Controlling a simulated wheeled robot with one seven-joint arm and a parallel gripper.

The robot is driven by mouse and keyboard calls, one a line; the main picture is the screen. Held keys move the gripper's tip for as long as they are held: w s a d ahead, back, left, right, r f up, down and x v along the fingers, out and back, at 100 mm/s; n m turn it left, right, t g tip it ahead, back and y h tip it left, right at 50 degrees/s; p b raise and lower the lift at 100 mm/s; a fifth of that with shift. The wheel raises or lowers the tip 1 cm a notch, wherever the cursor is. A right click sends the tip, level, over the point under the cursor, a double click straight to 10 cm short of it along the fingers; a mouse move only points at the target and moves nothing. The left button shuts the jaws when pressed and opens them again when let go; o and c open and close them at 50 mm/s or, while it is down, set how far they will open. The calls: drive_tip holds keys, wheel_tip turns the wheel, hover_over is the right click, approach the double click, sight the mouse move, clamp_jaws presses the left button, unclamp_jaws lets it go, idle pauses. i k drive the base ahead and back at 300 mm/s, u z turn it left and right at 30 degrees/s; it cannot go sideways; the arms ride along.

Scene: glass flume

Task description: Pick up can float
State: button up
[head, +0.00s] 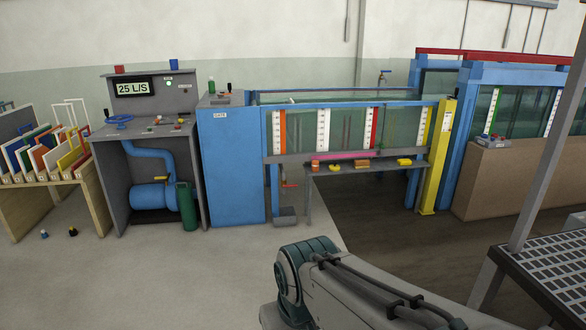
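I cannot tell for sure which object is the can float. A small orange, can-like piece (315,166) sits at the left end of the narrow shelf (345,155) in front of the glass flume (345,128). A red can-shaped object (118,69) and a blue one (174,64) stand on top of the grey control console. A part of my arm shows at the bottom centre, well in front of the shelf. My gripper is not in view.
A blue cabinet (231,165) stands between the console (115,180) and the flume. A yellow post (437,155) stands at the shelf's right. Two small objects lie on the floor (110,275) at left. A grated platform (555,270) is at right. The floor before the shelf is clear.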

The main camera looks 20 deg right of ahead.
sight(315, 167)
drive_tip(key=z, duration=0.1)
drive_tip(key=i, duration=0.35)
drive_tip(key=z, duration=0.75)
drive_tip(key=i, duration=1.6)
drive_tip(key=z, duration=0.5)
drive_tip(key=i, duration=1.8)
drive_tip(key=u, duration=0.75)
drive_tip(key=i, duration=1.75)
drive_tip(key=u, duration=0.7)
